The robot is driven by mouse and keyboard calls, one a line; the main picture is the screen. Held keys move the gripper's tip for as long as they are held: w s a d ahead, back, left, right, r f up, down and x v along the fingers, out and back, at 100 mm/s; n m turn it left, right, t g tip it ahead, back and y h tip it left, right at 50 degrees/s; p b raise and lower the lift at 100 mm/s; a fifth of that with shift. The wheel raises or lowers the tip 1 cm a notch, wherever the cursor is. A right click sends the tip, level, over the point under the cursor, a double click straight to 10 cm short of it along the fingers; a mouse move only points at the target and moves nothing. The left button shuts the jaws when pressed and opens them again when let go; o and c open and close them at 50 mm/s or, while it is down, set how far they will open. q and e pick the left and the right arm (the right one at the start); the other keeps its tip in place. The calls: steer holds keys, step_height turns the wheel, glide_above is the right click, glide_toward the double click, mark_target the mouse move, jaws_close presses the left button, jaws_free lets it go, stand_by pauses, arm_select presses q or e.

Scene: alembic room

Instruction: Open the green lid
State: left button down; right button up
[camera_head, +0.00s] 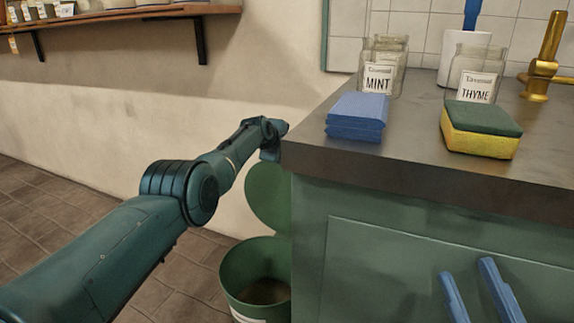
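The round green lid (268,196) stands raised, close to upright, at the back of a green bin (231,281) on the floor. The bin's mouth is uncovered and its dark brown inside shows. The counter cabinet hides the right side of lid and bin. My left arm reaches in from the left, and its end with the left gripper (272,146) is just above the lid, by the counter corner. Its fingers do not show clearly, and I cannot tell whether it touches the lid. My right gripper (466,268) is at the lower right before the cabinet, its two blue fingers apart and empty.
The dark counter (420,165) juts out right of the bin, above a green cabinet (370,270). On it are blue cloths (355,117), a sponge (481,131), a mint jar (382,68), a thyme jar (476,73) and a brass tap (541,65). Tiled floor (50,215) is clear at left.

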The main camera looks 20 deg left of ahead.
arm_select(q)
steer(key=shift+w+a+r+b, duration=0.1)
steer(key=shift+w+a+b, duration=0.2)
steer(key=shift+a, duration=0.25)
arm_select(e)
steer(key=shift+a+r+n+y, duration=0.25)
steer(key=shift+r+n+y, duration=0.15)
steer(key=shift+r+y, duration=0.15)
steer(key=shift+a+r+n+y, duration=0.25)
steer(key=shift+r+n+y, duration=0.15)
steer(key=shift+r+y, duration=0.1)
arm_select(q)
steer(key=shift+a+r, duration=0.1)
steer(key=shift+a, duration=0.05)
arm_select(e)
steer(key=shift+s+y, duration=0.1)
steer(key=shift+y, duration=0.15)
arm_select(q)
steer(key=shift+r+b, duration=0.1)
steer(key=shift+b, duration=0.35)
arm_select(e)
steer(key=shift+s+r+n+g+y, duration=0.1)
steer(key=shift+s+n+g+y, duration=0.2)
steer(key=shift+n+g+y, duration=0.15)
arm_select(q)
steer(key=shift+d, duration=0.2)
arm_select(e)
steer(key=shift+s+d, duration=0.1)
steer(key=shift+d, duration=0.05)
